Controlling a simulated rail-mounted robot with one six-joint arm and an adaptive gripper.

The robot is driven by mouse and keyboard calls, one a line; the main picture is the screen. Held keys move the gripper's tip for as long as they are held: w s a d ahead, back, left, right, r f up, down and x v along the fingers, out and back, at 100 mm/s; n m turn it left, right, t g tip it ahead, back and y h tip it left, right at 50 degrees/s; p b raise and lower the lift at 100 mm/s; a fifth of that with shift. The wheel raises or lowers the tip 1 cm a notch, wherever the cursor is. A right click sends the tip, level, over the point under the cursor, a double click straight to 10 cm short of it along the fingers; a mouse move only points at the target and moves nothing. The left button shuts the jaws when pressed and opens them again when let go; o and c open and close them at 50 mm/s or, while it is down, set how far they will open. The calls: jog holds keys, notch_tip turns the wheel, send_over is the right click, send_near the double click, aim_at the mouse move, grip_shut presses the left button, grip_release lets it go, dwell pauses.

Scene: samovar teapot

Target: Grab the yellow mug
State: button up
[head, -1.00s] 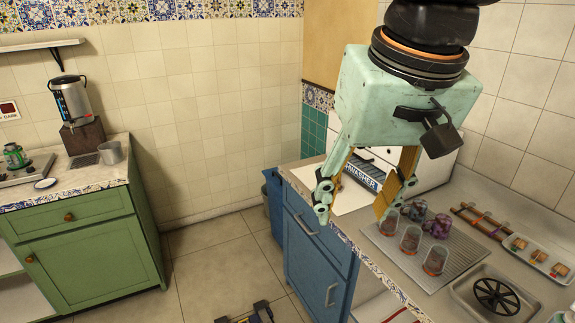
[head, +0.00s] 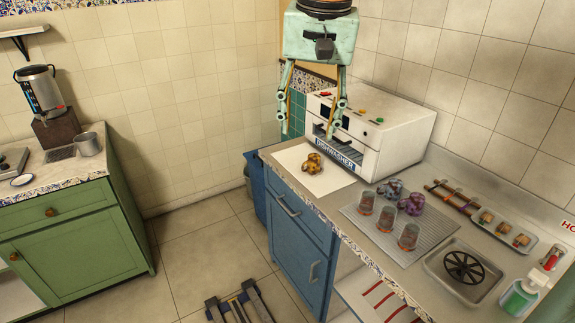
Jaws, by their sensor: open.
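A yellow mug (head: 312,163), patterned with brown, sits on a white sheet (head: 325,183) on the blue counter at the left of the dishwasher.
A white dishwasher (head: 395,128) stands right behind the mug. Glasses (head: 408,236) and purple patterned mugs (head: 411,204) stand on a ribbed drying mat (head: 362,226) nearer the front. A sink (head: 464,290) and a green bottle (head: 520,298) are at the right.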

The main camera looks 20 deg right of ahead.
jog(key=w+d+f+m+p, duration=0.15)
jog(key=w+d, duration=0.25)
jog(key=w, duration=0.6)
jog(key=m+g+p, duration=0.2)
jog(key=m+p, duration=0.6)
jog(key=p, duration=0.1)
send_over(315, 155)
notch_tip(315, 155, down, 21)
jog(key=shift+a+f, duration=0.1)
jog(key=shift+f, duration=0.05)
jog(key=shift+f+b, duration=0.5)
jog(key=shift+f, duration=3.7)
jog(key=shift+f+n, duration=0.1)
jog(key=shift+n, duration=0.15)
jog(key=shift+s+f, duration=0.15)
jog(key=shift+f, duration=2.35)
